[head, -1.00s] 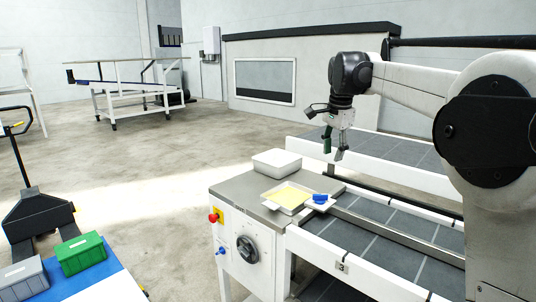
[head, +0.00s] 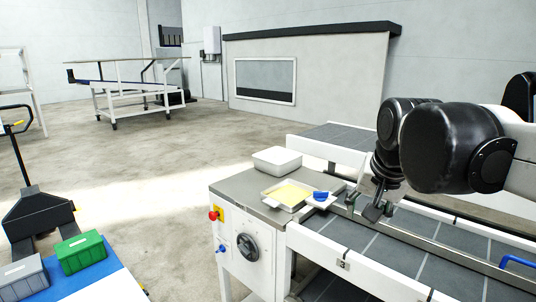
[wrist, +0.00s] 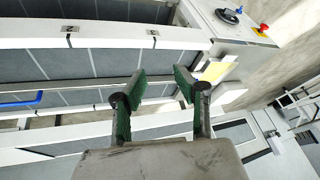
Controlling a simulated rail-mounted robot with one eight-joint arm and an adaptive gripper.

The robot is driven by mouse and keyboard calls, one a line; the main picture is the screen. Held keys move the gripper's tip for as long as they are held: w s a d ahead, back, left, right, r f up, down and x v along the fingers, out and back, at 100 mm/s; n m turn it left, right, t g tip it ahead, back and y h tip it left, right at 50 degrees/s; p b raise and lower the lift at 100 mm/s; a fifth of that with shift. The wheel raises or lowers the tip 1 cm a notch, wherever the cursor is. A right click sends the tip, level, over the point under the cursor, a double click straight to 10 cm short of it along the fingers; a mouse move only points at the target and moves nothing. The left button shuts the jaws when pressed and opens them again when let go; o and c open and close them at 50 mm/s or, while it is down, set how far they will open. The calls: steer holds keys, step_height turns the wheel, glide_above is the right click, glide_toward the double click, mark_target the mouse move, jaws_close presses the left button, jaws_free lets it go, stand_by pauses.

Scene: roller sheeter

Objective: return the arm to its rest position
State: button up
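My gripper (head: 362,206) hangs over the roller sheeter's conveyor, just right of the steel-topped control cabinet (head: 238,190). It is tilted in the head view, with my dark arm joints bunched above it. In the wrist view my gripper (wrist: 158,88) has its two green-padded fingers spread apart, with nothing between them. The conveyor's grey belt (wrist: 70,65) and white rails lie below. How high the fingers are above the belt is hard to tell.
The cabinet carries a white box (head: 277,160), a tray with a yellow sheet (head: 288,194) and a blue item (head: 320,196). A blue bar (head: 518,262) shows at the right edge. Green (head: 80,252) and grey (head: 22,278) bins stand front left.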

steer(key=s+f+n+t, duration=0.1)
steer(key=s+f+n, duration=0.3)
steer(key=s+f, duration=0.8)
steer(key=shift+s+f+t+b, duration=0.3)
steer(key=shift+s+t, duration=0.1)
steer(key=shift+s, duration=0.8)
stand_by(0.7)
